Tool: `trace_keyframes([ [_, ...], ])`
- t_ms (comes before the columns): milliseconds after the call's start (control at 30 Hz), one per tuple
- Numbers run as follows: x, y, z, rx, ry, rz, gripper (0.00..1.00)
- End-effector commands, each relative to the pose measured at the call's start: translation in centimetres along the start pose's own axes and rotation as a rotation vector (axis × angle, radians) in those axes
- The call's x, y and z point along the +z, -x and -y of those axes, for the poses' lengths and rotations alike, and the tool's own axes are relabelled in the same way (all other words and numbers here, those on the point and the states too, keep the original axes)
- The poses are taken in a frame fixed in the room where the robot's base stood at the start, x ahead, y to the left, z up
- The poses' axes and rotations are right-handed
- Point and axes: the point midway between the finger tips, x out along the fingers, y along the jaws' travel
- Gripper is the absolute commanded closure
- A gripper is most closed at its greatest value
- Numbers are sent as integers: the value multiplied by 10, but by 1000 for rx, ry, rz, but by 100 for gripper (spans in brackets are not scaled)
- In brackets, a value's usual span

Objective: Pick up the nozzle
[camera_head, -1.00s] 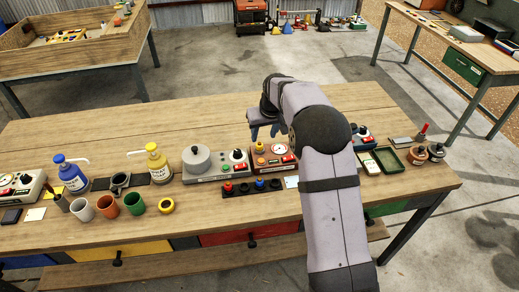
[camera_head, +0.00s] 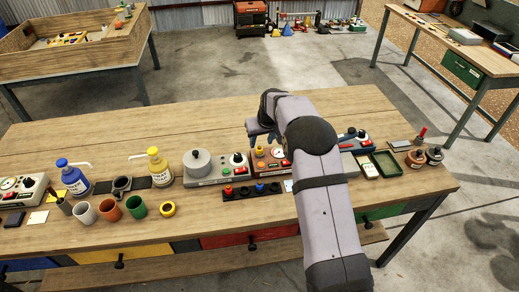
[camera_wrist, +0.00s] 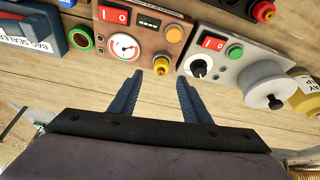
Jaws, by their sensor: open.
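A small yellow-brass nozzle (camera_wrist: 161,65) sits at the back edge of a brown control box (camera_wrist: 103,40) with a gauge in the wrist view. In the head view the nozzle (camera_head: 259,152) shows as a small yellow piece on the brown box, just below my gripper (camera_head: 262,138). My gripper (camera_wrist: 158,80) is open and empty. Its two dark fingers point at the box, with the nozzle just past the tips, roughly between their lines. How high the fingers are above the nozzle is hard to tell.
A grey control box (camera_wrist: 235,60) with a round drum stands beside the brown box. A bag sealer (camera_wrist: 30,30) is on the other side. Bottles, cups and a row of knobs (camera_head: 250,190) stand along the front. The wooden table (camera_head: 150,125) behind the boxes is clear.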

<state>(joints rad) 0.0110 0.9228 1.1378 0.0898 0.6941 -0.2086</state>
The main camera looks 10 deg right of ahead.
Motion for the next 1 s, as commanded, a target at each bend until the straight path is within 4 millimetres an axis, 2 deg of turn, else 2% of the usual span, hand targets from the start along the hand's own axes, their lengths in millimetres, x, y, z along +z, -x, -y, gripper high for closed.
trace_keyframes([
  [400, 2, -36, 2, 0, 0, 1, 57],
  [700, 2, -39, 2, 0, 0, -1, 57],
  [767, 2, -39, 2, 0, 0, 0, 68],
  [900, 2, -39, 2, 0, 0, 0, 100],
  [1000, 2, -39, 2, 0, 0, 0, 100],
])
